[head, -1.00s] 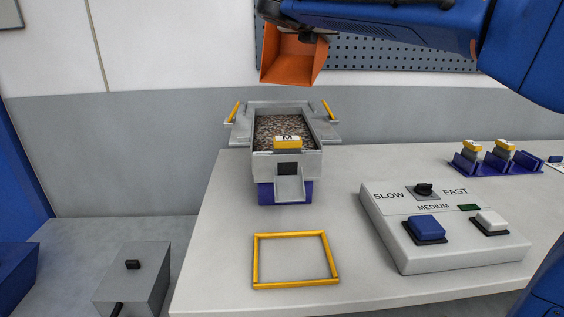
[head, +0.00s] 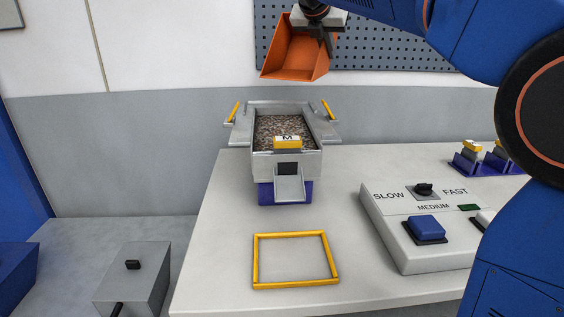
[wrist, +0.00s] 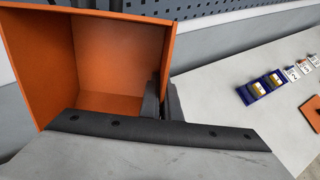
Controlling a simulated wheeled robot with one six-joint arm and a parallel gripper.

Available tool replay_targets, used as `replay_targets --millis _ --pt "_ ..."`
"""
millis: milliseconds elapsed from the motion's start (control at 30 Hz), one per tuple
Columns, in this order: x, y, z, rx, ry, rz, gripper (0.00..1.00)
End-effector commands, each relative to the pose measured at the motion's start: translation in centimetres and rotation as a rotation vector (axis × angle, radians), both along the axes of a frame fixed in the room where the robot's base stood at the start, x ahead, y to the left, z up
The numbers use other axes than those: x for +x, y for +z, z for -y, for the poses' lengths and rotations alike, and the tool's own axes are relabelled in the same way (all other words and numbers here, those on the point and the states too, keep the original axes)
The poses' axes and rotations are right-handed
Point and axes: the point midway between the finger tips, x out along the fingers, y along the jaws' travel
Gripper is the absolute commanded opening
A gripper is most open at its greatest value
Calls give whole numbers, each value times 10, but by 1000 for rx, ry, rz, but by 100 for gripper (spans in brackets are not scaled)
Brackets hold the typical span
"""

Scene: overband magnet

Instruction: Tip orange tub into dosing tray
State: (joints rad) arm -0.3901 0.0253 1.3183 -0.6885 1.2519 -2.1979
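The orange tub (head: 295,58) is in the air above and behind the dosing tray, tilted with its open side toward the head camera. It also shows in the wrist view (wrist: 110,55), where its visible inside looks empty. My gripper (head: 327,42) is shut on the tub at its right side; its dark fingers show in the wrist view (wrist: 160,102). The exact grip spot is partly hidden. The grey dosing tray (head: 263,166) stands on the table, filled with brownish grains (head: 283,125). A yellow block marked M (head: 287,142) sits at its front, above a chute (head: 290,188).
A yellow frame (head: 257,262) lies flat on the table before the tray. A control box (head: 400,240) with a speed knob and buttons stands right. A purple rack (head: 466,165) with yellow-topped pieces is at the far right. A pegboard (head: 400,55) hangs behind.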

Motion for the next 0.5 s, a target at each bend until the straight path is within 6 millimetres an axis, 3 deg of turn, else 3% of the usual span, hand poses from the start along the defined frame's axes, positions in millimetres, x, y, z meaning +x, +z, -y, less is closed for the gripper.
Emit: replay_targets --millis 233,500 --pt "1 -2 1 8 -2 -15 0" --pt "9 -25 6 108 -4 -185 0"
